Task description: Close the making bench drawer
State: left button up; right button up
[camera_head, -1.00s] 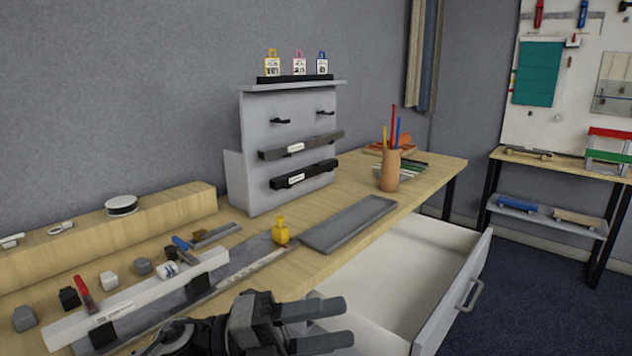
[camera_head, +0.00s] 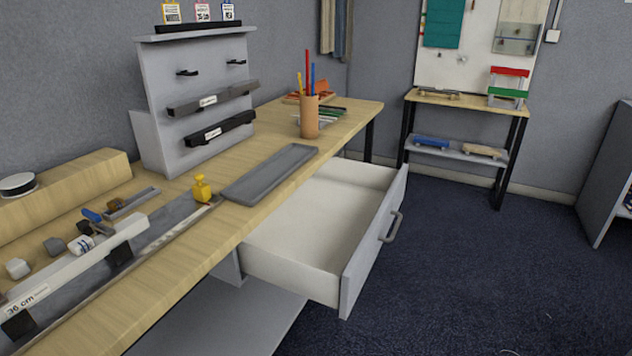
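The making bench (camera_head: 150,290) has a light wooden top and runs from the lower left to the middle of the head view. Its drawer (camera_head: 372,250) is pulled out to the right from under the top. The drawer has a grey front, pale inner walls and a grey bar handle (camera_head: 391,227) on the outer face. The inside that shows is empty. Neither of my grippers is in view.
A grey tray (camera_head: 268,173), a pen cup (camera_head: 310,117) and a yellow object (camera_head: 202,189) stand on the bench. Dark carpet (camera_head: 480,260) is clear right of the drawer. A shelf table (camera_head: 462,105) and grey panel (camera_head: 608,180) stand beyond.

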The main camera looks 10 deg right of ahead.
aim_at(321, 244)
jog(key=k, duration=1.3)
jog(key=z, duration=0.65)
jog(key=i, duration=1.8)
jog(key=u, duration=0.95)
